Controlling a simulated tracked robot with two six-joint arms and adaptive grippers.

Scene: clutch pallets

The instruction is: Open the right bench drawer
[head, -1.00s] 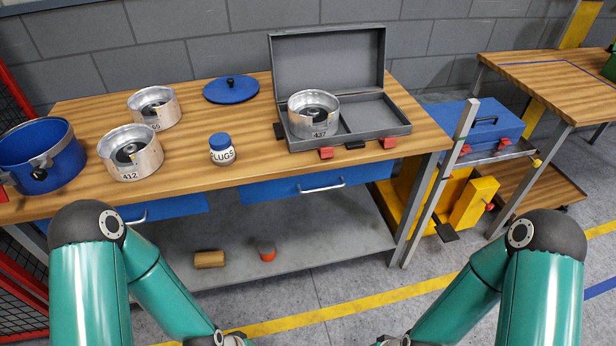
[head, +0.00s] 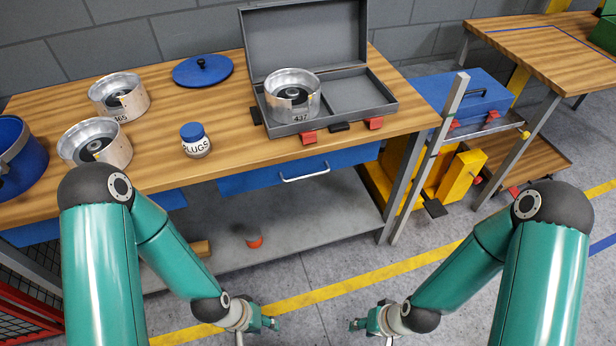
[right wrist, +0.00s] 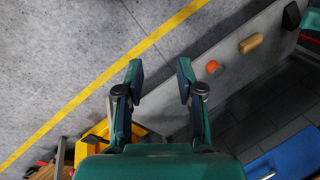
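The right bench drawer (head: 300,172) has a blue front and a silver bar handle (head: 305,174). It sits shut under the wooden benchtop in the head view. In the right wrist view part of a blue front (right wrist: 290,157) shows at the lower right corner. My right gripper (head: 354,324) is low in front of the bench, well apart from the drawer; the right wrist view shows its two fingers (right wrist: 160,80) spread with nothing between them. My left gripper (head: 275,323) is also low in front of the bench, small in the picture, and its finger opening is unclear.
An open grey case (head: 388,108) holding a metal drum (head: 293,103) stands on the benchtop above the drawer. A plugs jar (head: 195,140) and more drums stand left. A grey lower shelf (head: 330,215) lies below. The floor before the bench is clear.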

